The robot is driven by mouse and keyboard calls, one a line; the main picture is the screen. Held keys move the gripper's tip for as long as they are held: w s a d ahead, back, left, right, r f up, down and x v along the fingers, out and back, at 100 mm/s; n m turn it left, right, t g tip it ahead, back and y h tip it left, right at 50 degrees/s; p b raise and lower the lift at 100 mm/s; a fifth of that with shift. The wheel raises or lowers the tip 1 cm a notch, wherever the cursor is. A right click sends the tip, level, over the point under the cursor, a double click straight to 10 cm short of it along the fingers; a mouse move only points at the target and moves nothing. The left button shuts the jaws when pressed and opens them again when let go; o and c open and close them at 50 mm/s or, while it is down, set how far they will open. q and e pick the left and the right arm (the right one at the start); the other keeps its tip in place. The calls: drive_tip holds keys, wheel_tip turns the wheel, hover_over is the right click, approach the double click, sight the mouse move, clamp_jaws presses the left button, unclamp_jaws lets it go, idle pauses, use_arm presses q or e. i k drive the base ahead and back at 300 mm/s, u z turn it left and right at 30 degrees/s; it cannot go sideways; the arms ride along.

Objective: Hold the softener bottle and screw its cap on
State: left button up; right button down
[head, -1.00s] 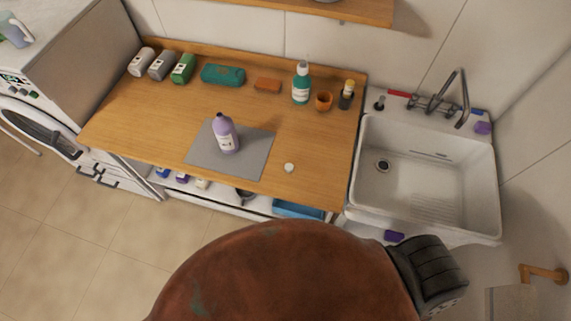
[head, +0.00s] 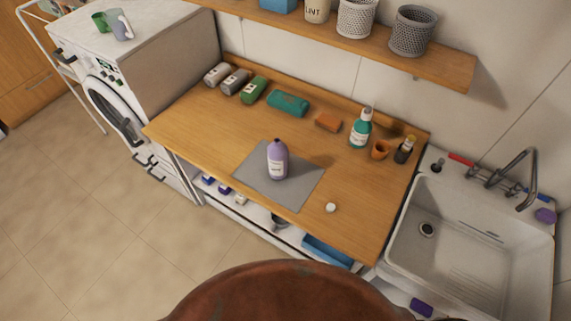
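The purple softener bottle (head: 277,160) stands upright on a grey mat (head: 305,187) on the wooden counter. It has a pale label, and its neck looks purple with no white cap on it. A small white cap (head: 331,207) lies on the bare wood to the right of the mat, near the counter's front edge. Neither of my grippers shows in the head view, and nothing is touching the bottle or the cap.
Along the counter's back are several rolled items, a green packet (head: 288,103), an orange block (head: 328,122), a teal bottle (head: 360,131), an orange cup (head: 380,149) and a dark bottle (head: 403,150). A sink (head: 450,250) stands right, a washing machine (head: 128,75) left.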

sight(277, 151)
drive_tip(key=u, duration=0.75)
drive_tip(key=k, duration=0.6)
drive_tip(key=z, duration=0.25)
